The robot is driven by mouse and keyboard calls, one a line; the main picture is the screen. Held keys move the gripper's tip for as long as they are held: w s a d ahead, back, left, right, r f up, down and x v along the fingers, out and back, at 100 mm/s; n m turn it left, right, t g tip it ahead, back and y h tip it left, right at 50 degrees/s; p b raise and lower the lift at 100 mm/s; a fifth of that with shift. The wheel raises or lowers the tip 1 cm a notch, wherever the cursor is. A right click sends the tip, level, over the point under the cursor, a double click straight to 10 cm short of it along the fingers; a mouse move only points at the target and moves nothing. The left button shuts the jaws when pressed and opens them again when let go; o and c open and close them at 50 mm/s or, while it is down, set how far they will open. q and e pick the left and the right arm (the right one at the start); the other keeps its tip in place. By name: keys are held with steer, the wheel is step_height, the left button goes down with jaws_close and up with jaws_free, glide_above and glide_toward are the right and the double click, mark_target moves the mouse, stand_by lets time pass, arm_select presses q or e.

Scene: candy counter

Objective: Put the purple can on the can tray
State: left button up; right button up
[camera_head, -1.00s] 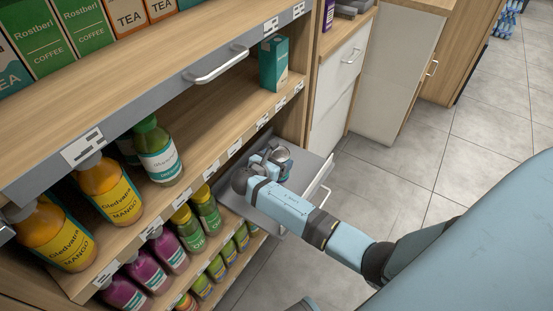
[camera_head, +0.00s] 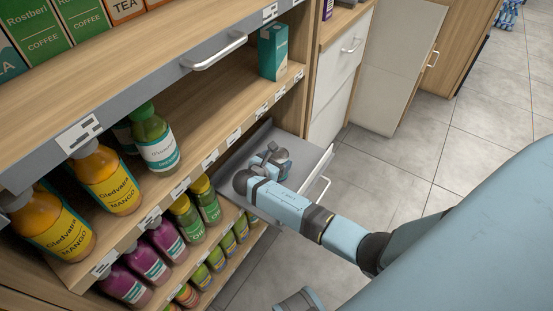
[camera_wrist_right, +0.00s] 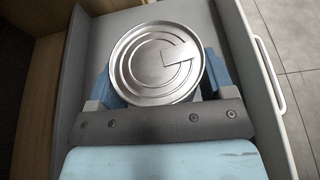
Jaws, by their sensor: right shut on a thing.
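My right gripper (camera_head: 276,157) reaches into a grey pull-out tray (camera_head: 311,163) low beside the shelf. In the right wrist view the gripper (camera_wrist_right: 157,88) is shut on a can (camera_wrist_right: 157,61), with a blue finger on each side. The can's round silver lid faces the camera; its side colour is hidden. The grey tray floor and walls (camera_wrist_right: 228,45) surround the can in that view. I cannot tell whether the can touches the tray floor. In the head view the gripper mostly hides the can. My left gripper is not in view.
Shelves to the left hold mango bottles (camera_head: 108,184), a green bottle (camera_head: 154,141), purple bottles (camera_head: 145,258) and a teal box (camera_head: 272,52). The tray has a white handle (camera_head: 318,189) on its right edge. Tiled floor (camera_head: 400,170) lies open to the right.

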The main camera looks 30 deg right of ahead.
stand_by(0.6)
steer(key=shift+f, duration=0.25)
steer(key=o, duration=0.8)
steer(key=shift+o, duration=1.2)
steer(key=shift+a, duration=0.1)
steer(key=p+v, duration=0.4)
steer(key=v, duration=0.1)
steer(key=shift+s+a+r, duration=0.15)
steer(key=shift+a, duration=0.2)
